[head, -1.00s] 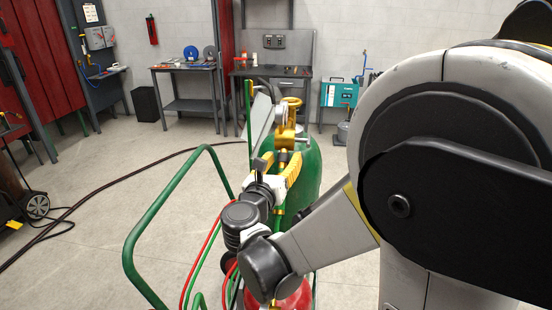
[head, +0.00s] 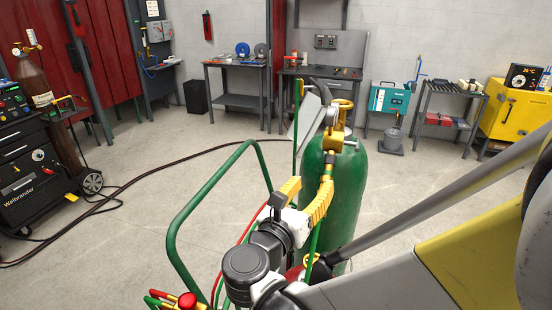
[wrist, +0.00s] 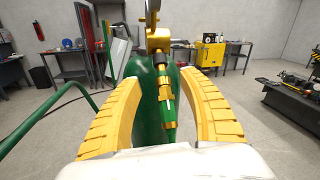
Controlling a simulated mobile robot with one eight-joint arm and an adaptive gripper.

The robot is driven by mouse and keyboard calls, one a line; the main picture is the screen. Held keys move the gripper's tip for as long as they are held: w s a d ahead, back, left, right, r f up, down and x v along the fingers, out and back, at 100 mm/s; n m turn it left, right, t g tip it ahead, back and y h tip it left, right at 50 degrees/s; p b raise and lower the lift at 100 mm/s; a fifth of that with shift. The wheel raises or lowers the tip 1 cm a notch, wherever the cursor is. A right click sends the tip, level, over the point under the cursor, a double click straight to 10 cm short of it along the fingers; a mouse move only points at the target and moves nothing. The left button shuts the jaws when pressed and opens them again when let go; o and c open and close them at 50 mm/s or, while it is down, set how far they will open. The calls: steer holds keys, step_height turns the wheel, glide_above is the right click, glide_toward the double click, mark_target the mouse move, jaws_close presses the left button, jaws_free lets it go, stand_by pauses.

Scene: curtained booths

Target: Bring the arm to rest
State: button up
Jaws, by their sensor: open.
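My gripper (head: 312,182) has yellow segmented fingers and is open. In the wrist view my gripper (wrist: 162,80) has its fingers spread left and right, with gaps to the brass fitting (wrist: 167,88) and green hose seen between them. It appears empty. Behind them stands a tall green gas cylinder (head: 346,195) with a yellow valve handwheel on top. My arm comes in from the right of the head view, bent and reaching toward the cylinder. Whether the fingers touch the fitting cannot be told for certain, but the wrist view shows none touching.
A green cart handle (head: 190,215) curves close at the left of my gripper, with red and green hoses below. A welding machine (head: 33,185) stands at left, a dark cable across the floor. Benches (head: 235,103) and a yellow cabinet (head: 515,110) line the back. Open floor lies between.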

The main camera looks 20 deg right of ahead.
steer(key=s+d+f+m+g+y, duration=0.45)
steer(key=f+m, duration=0.25)
steer(key=m, duration=0.5)
steer(key=s+a+f+m+g+y+b, duration=0.1)
steer(key=s+a+f+m+y+b, duration=0.3)
steer(key=m, duration=1.3)
steer(key=s+a+f+y, duration=0.2)
steer(key=s+a+y, duration=0.1)
steer(key=s+y, duration=0.1)
steer(key=shift+a, duration=0.35)
